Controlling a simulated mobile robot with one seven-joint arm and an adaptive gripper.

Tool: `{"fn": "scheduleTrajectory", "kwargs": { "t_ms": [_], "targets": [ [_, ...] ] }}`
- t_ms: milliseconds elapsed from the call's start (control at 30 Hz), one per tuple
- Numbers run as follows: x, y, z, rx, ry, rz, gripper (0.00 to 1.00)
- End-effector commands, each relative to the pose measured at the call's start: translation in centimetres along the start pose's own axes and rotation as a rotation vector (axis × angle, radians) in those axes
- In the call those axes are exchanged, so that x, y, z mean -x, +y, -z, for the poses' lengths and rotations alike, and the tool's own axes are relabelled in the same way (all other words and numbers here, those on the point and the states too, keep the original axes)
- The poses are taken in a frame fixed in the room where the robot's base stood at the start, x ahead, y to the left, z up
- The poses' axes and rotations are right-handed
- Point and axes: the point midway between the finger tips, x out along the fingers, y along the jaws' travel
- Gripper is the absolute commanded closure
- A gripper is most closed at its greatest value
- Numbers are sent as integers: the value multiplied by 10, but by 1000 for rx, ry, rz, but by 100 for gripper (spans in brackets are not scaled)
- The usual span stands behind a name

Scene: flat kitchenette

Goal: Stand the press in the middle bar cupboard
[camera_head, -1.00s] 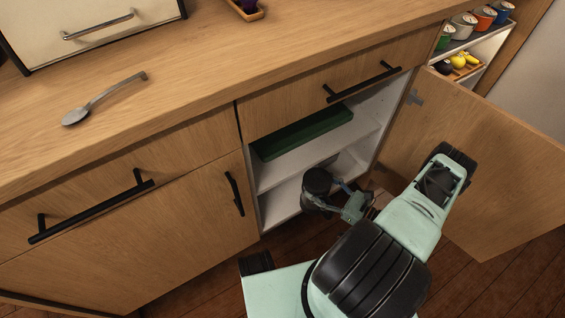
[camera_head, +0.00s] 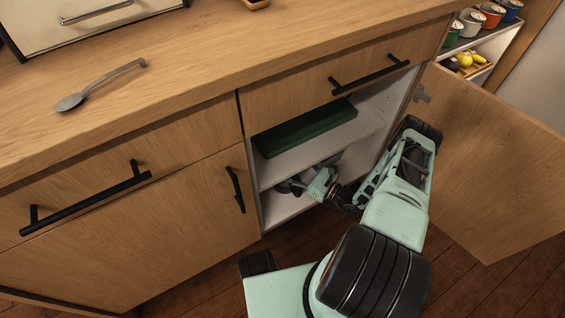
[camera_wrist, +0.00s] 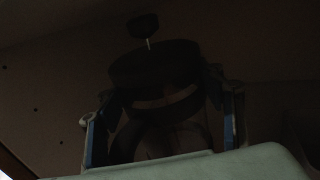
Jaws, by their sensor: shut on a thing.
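The press, a dark coffee press with a knob and thin rod on its lid, fills the middle of the wrist view (camera_wrist: 155,65). My gripper (camera_wrist: 163,125) is shut on it, with a finger on each side of its body. In the head view my gripper (camera_head: 308,184) reaches into the lower compartment of the open cupboard (camera_head: 278,211). There the press (camera_head: 288,187) shows only as a dark patch beyond the fingers, under the middle shelf. Its base is hidden, so I cannot tell if it touches the cupboard floor.
A green box (camera_head: 305,127) lies on the shelf above. The cupboard door (camera_head: 490,150) stands open at the right, close to my arm. A drawer with a black handle (camera_head: 370,76) is above the opening. A spoon (camera_head: 98,86) lies on the counter.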

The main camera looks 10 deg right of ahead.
Motion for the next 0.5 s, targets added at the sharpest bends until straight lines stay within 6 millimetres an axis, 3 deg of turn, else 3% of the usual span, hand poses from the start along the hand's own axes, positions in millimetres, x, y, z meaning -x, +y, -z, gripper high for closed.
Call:
{"fn": "scheduleTrajectory", "kwargs": {
  "t_ms": [267, 500],
  "targets": [
    [-23, 0, -1, 1, -5, -1, 96],
    [-24, 0, 13, 1, -4, 0, 96]
  ]
}}
